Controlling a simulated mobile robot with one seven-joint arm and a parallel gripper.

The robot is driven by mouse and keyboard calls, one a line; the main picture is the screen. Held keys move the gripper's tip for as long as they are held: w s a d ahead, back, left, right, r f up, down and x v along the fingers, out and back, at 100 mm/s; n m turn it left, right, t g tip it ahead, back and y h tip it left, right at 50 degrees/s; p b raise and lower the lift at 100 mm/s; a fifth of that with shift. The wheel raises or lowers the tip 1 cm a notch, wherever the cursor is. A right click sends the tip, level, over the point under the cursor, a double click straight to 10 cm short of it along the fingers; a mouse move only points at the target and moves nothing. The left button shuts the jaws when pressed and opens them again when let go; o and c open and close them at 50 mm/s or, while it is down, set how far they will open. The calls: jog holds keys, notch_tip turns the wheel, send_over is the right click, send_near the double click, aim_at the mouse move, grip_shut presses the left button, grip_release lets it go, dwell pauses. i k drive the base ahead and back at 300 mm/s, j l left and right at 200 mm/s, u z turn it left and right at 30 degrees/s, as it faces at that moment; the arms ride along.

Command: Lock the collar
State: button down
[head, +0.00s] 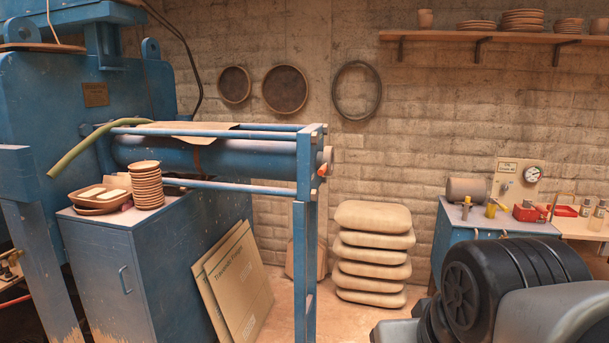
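The blue filter press frame (310,200) stands left of centre, with a horizontal blue cylinder (240,156) between its rails. At the frame's right end, a pale round collar-like part (328,158) sticks out of the end plate. A small orange-red piece (322,171) sits at its near side. These parts are small here, and I cannot tell whether the collar is locked or unlocked. Dark ribbed and grey parts of my own arm fill the lower right corner, well right of the press end. My gripper's fingers do not show.
A blue cabinet (95,262) with stacked bowls stands under the press. Cardboard sheets (236,285) lean against it. A stack of sacks (372,255) stands by the wall. A bench (480,232) with a gauge and fittings is at right. Some floor shows between the frame and the sacks.

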aim_at(326, 165)
jog(key=i+l+u, duration=0.1)
jog(key=i, duration=0.85)
